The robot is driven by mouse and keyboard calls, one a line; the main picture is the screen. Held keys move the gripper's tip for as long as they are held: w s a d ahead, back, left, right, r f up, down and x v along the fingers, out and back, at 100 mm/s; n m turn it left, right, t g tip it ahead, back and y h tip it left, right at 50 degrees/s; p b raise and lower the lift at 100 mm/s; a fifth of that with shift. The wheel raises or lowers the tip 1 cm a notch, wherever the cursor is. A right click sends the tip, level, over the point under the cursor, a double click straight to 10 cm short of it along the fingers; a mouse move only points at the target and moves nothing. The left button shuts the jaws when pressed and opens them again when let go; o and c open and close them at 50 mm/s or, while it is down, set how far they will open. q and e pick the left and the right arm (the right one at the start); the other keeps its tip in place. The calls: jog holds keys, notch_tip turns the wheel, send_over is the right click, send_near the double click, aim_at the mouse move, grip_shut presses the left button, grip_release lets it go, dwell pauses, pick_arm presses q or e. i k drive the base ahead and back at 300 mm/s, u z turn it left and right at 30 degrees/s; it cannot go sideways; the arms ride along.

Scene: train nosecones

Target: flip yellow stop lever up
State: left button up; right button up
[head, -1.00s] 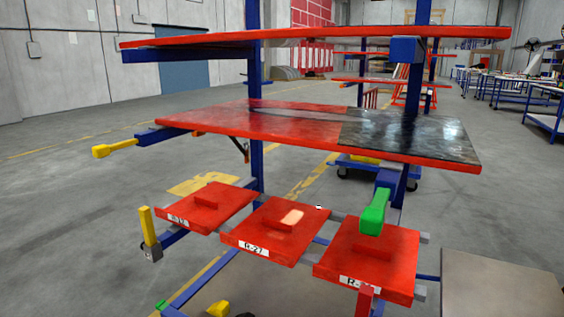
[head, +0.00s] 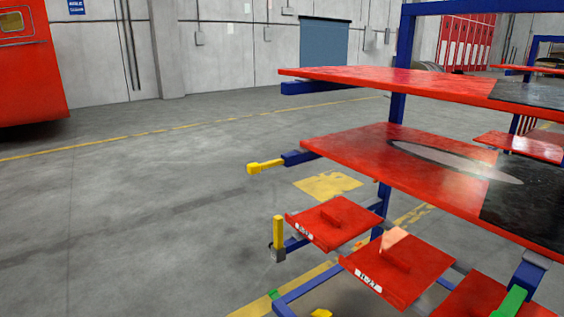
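One yellow stop lever (head: 265,166) sticks out roughly level to the left from the end of a blue bar at the middle shelf's left corner. A second yellow lever (head: 278,232) stands upright in a grey bracket at the end of a lower blue bar, left of the small red plates. Part of another yellow piece (head: 321,313) shows at the bottom edge, mostly cut off. Neither of my grippers is in view.
The blue rack has a red top shelf (head: 400,80) and a red middle shelf (head: 370,155). Small red plates with handles (head: 325,222) sit below. A green piece (head: 511,301) shows at bottom right. Open grey floor (head: 130,220) lies left. A red train body (head: 30,75) stands far left.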

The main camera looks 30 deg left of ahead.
aim_at(255, 168)
jog(key=u, duration=0.6)
jog(key=k, duration=0.65)
jog(key=u, duration=0.8)
jog(key=i, duration=0.7)
jog(key=z, duration=0.6)
jog(key=i, duration=1)
jog(key=z, duration=1)
